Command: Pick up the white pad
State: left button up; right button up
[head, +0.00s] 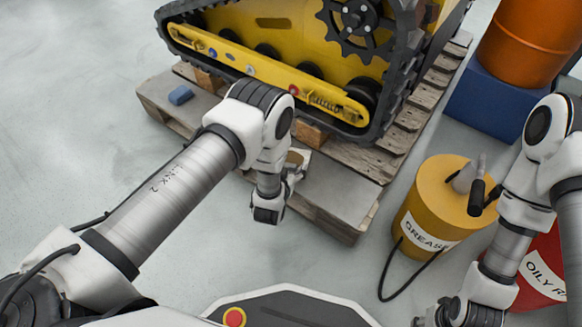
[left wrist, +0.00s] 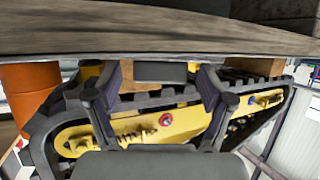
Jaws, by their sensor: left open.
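My right gripper is not clearly shown.
A yellow tracked carrier (head: 270,45) stands on the wooden pallet (head: 340,195), with wood blocks (head: 308,133) by its track. At right are a yellow grease can (head: 428,205), a red bin (head: 548,265) and an orange drum (head: 525,45).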

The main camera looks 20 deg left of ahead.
pick_arm(q)
jog(key=shift+w+r, duration=0.1)
jog(key=c, duration=1.3)
jog(key=shift+o, duration=0.2)
jog(key=shift+r, duration=0.1)
